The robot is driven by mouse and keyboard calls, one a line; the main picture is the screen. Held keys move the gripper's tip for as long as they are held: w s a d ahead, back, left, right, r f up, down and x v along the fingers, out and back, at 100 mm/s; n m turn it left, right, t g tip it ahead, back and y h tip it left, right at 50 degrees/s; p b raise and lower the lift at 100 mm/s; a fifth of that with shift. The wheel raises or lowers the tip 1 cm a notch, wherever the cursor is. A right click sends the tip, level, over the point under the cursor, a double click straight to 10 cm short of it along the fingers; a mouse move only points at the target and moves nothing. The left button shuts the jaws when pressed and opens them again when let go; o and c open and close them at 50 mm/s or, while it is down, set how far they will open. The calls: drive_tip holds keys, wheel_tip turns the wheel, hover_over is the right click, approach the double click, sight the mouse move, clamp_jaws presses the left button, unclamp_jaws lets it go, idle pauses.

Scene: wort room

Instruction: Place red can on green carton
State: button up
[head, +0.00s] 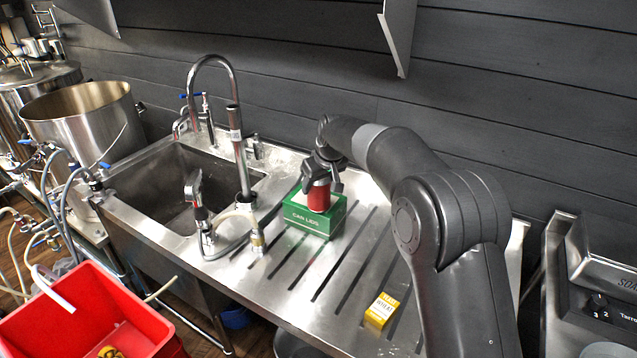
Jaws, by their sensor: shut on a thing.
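The red can (318,197) is upright in my gripper (320,182), which is shut on it from above. The green carton (309,219), marked "CAN LIDS", lies on the steel drainboard directly under the can. The can's lower end is at the carton's top; I cannot tell whether it touches or hovers just above. The can's top is hidden by the gripper.
A small yellow box (381,310) stands near the drainboard's front edge. A tall faucet (236,130) and a sink (170,190) are left of the carton. A red crate (95,315) is at lower left. The grooved drainboard (285,285) in front of the carton is clear.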

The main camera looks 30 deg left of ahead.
drive_tip(key=o, duration=1.2)
drive_tip(key=v, duration=1.2)
drive_tip(key=shift+r, duration=0.1)
drive_tip(key=shift+d, duration=0.1)
